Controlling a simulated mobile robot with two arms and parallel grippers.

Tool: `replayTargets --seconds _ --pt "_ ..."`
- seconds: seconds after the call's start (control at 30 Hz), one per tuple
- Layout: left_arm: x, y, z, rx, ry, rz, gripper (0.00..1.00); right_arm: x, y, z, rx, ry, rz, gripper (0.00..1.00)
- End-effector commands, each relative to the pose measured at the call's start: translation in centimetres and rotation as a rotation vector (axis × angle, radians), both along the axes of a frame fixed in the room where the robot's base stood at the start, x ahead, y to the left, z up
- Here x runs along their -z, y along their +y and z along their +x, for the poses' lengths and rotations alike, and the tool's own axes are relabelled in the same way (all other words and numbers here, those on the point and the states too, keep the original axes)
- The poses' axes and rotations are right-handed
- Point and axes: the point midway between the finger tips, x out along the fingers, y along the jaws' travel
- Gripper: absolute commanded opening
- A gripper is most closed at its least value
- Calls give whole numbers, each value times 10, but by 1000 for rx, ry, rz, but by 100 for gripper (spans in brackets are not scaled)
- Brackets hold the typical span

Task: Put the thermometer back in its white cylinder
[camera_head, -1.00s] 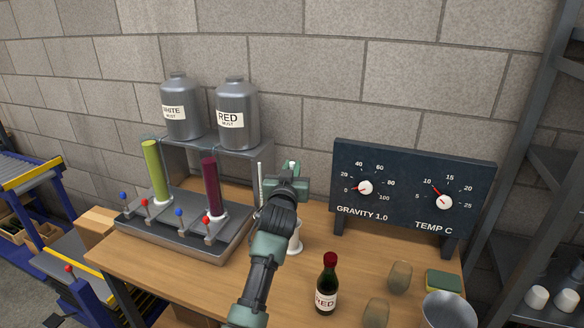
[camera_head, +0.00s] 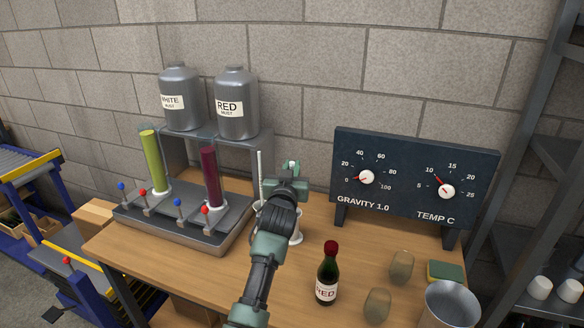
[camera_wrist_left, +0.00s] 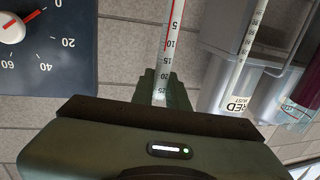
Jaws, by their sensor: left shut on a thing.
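My left gripper (camera_head: 291,170) is above the table between the red sample tube and the dial panel. In the left wrist view its fingers (camera_wrist_left: 157,84) are shut on the thermometer (camera_wrist_left: 168,38), a white strip with a red line and printed numbers. In the head view my gripper and wrist hide most of the thermometer. A white cylinder (camera_head: 298,228) stands on the table just behind my wrist, partly hidden by it. A second thin scaled rod (camera_head: 260,170) stands upright left of the gripper; it also shows in the left wrist view (camera_wrist_left: 248,35), apart from my fingers.
A tray with taps (camera_head: 170,232) holds a green tube (camera_head: 152,165) and a dark red tube (camera_head: 211,177). The dial panel (camera_head: 415,180) stands to the right.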

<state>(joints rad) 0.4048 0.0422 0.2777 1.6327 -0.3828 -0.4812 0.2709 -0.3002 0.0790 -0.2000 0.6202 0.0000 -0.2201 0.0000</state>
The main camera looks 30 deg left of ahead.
Motion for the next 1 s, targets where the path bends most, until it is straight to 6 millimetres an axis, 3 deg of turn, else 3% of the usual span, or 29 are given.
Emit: replayTargets --seconds 0.1,0.13,0.2,0.6,1.0 --pt "0 0 0 0 0 0 0 0 0 0 0 0 0 36" --pt "0 0 0 0 0 0 23 0 0 0 0 0 0 36" --pt "0 0 0 0 0 0 40 0 0 0 0 0 0 36" --pt "1 -2 -4 1 0 0 40 1 -1 0 0 0 -1 36" --pt "2 -28 -56 1 0 -1 40 12 -1 0 0 0 -1 36"
